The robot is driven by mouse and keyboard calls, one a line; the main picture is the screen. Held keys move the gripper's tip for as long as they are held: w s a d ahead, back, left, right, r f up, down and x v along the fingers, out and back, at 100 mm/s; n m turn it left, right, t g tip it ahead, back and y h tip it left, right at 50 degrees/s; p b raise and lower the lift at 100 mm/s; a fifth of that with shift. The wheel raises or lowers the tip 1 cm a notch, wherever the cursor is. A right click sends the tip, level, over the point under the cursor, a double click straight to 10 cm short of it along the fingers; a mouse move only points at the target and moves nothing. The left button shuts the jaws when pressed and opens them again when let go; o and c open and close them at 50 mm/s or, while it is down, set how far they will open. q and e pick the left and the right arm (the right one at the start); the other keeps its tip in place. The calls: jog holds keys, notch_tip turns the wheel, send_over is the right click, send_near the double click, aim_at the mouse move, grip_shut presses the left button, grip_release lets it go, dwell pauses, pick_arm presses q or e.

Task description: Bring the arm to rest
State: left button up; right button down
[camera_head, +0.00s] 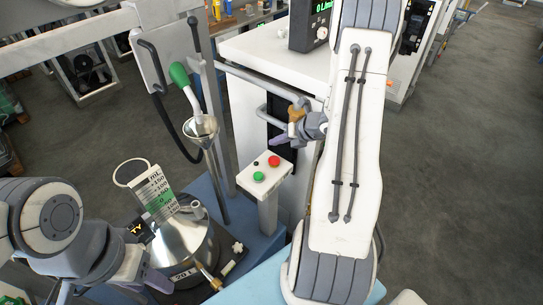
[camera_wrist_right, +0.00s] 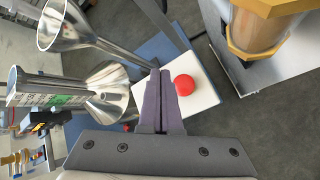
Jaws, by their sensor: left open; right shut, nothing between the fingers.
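My right gripper (camera_head: 279,140) is shut and empty, just above the control box (camera_head: 251,183) with its red button (camera_head: 274,161) and green button (camera_head: 259,176). In the right wrist view my right gripper's purple fingers (camera_wrist_right: 160,88) are together, with the red button (camera_wrist_right: 184,84) just beside their tips. Contact with the box cannot be told. My right arm crosses the head view from top to bottom. My left gripper (camera_head: 150,279) is open at the lower left, beside a steel container (camera_head: 183,250); its fingers are partly hidden.
A brass-coloured fitting (camera_wrist_right: 262,32) is close to the right gripper. A white cabinet (camera_head: 245,105) with a display (camera_head: 312,20) stands behind. Open floor (camera_head: 455,180) lies to the right.

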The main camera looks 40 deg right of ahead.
jog(key=s+a+r+n+g+y, duration=0.1)
jog(key=s+a+r+n+g, duration=0.15)
jog(key=a+n, duration=0.55)
jog(key=s+a+r+n+g+y, duration=0.1)
jog(key=a+r+n+g+y, duration=0.3)
jog(key=a, duration=0.6)
jog(key=s+a+r+n+t+h, duration=0.1)
jog(key=a+r+n, duration=0.1)
jog(key=a+n, duration=0.65)
jog(key=s+a+r+n+g+h, duration=0.1)
jog(key=s+a+r+n+h, duration=0.1)
jog(key=s+n, duration=0.8)
jog(key=s+a+r+n+g+h+b, duration=0.1)
jog(key=s+a+n+h, duration=0.3)
jog(key=s+n, duration=0.7)
jog(key=shift+a+r+n+g, duration=0.55)
jog(key=shift+a+n, duration=0.3)
jog(key=shift+n, duration=2.4)
